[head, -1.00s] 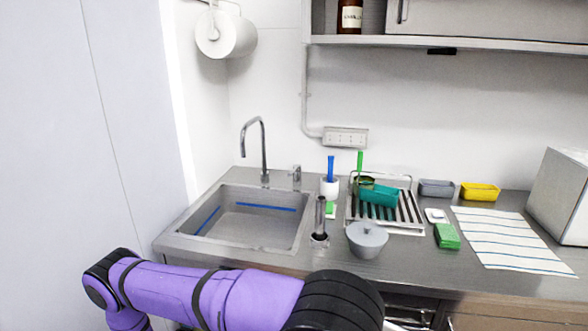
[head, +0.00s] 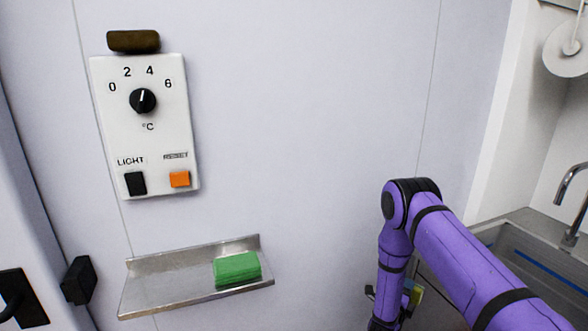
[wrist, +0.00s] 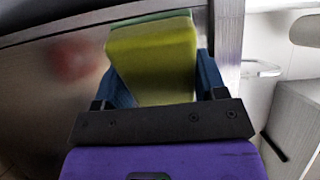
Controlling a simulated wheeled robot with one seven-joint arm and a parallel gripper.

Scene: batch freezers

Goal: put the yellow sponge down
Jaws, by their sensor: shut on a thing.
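The yellow sponge (wrist: 150,68), with a green layer along its far edge, fills the space between the blue fingers of my gripper (wrist: 158,75) in the wrist view. The gripper is shut on it. In the head view a small part of the yellow sponge (head: 415,295) shows low beside my purple arm. The arm hides most of the gripper there. In the wrist view the sponge is in front of a grey metal surface; I cannot tell whether it touches it.
A metal wall shelf (head: 160,290) holds a green block (head: 237,269) at its right; its left part is bare. Above is a control panel (head: 150,125) with a knob and buttons. The steel sink (head: 530,265) is at the right. A black handle (head: 20,300) is lower left.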

